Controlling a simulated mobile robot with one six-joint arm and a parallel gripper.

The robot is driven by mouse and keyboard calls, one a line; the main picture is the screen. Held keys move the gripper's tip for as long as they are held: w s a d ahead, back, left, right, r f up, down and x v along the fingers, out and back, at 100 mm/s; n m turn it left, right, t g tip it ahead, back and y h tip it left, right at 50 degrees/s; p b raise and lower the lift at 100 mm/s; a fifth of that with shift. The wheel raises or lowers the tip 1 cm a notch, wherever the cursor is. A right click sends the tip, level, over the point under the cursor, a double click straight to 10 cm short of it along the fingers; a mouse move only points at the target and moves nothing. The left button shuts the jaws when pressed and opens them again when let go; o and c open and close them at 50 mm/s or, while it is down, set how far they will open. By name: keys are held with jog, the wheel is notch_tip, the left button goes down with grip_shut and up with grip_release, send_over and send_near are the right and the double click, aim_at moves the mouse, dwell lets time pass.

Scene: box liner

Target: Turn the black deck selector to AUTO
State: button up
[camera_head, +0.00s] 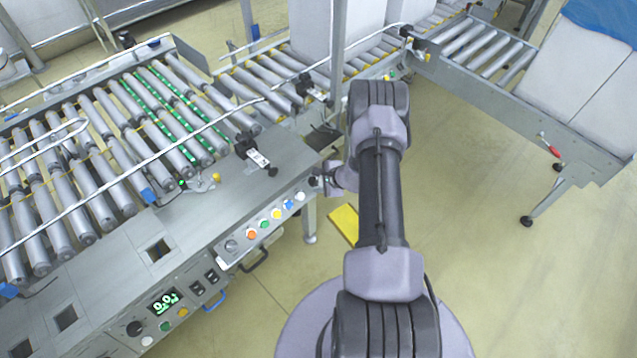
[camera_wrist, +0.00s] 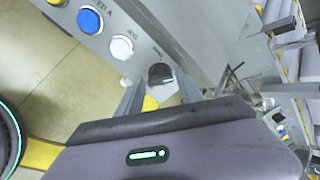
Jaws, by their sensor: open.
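The black deck selector (camera_wrist: 160,73) is a small dark knob at the end of the button strip in the wrist view. It also shows in the head view (camera_head: 312,181), close against my gripper (camera_head: 322,182). In the wrist view my gripper (camera_wrist: 156,82) is open, with one finger on each side of the selector. I cannot tell whether the fingers touch it. The selector's pointer direction and its AUTO marking are not readable.
A white button (camera_wrist: 122,47) and a blue button (camera_wrist: 90,20) sit beside the selector on the strip. Orange (camera_head: 252,236), green and yellow buttons follow in the head view. The roller conveyor (camera_head: 120,140) lies left. Open floor (camera_head: 470,200) is to the right.

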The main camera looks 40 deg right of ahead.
jog(key=shift+c, duration=0.4)
grip_shut()
jog(key=shift+w+m+b, duration=0.1)
jog(key=shift+m+b, duration=0.2)
jog(key=shift+m, duration=1)
jog(key=shift+o, duration=0.4)
grip_release()
jog(key=p+v, duration=0.5)
jog(key=v, duration=1.2)
jog(key=shift+r, duration=0.25)
